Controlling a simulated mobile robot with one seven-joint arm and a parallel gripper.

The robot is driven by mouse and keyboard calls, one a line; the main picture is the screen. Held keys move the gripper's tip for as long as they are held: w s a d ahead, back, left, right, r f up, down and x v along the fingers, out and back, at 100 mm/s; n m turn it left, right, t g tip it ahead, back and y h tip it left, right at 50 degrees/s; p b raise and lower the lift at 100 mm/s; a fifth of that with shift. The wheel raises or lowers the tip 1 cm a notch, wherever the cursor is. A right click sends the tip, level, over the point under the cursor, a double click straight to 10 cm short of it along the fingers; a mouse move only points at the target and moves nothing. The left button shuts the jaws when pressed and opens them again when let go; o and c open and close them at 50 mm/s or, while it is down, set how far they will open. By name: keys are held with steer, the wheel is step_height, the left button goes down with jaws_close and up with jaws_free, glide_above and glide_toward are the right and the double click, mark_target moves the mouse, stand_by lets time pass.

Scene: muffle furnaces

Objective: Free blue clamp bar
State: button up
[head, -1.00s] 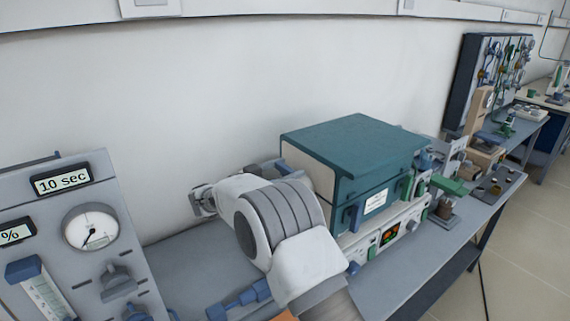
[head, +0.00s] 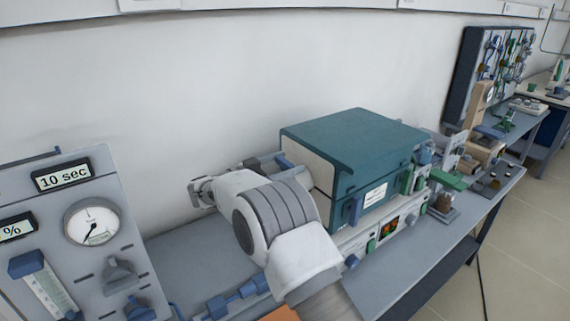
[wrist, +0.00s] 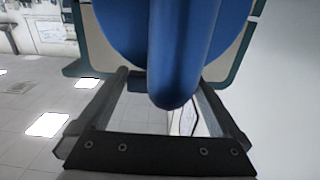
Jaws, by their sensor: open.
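A blue clamp bar (wrist: 175,70) fills the upper middle of the wrist view, its rounded end pointing down. A wide blue round part (wrist: 120,30) lies behind it, against a pale, teal-edged panel. My gripper (wrist: 163,82) is open, with one finger on each side of the bar's lower end; gaps show on both sides, and I cannot tell the depth between them. In the head view, a small blue part (head: 285,160) shows by the left side of the teal furnace (head: 355,145). My white arm hides much of that side, and the fingers are hard to make out there.
A grey panel with a dial gauge (head: 92,222) and displays stands at the left. Blue fittings (head: 238,298) lie on the grey bench in front of my arm. A control unit (head: 388,230) sits below the furnace. The wall is close behind.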

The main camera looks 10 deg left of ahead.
steer(key=v, duration=1.2)
stand_by(0.3)
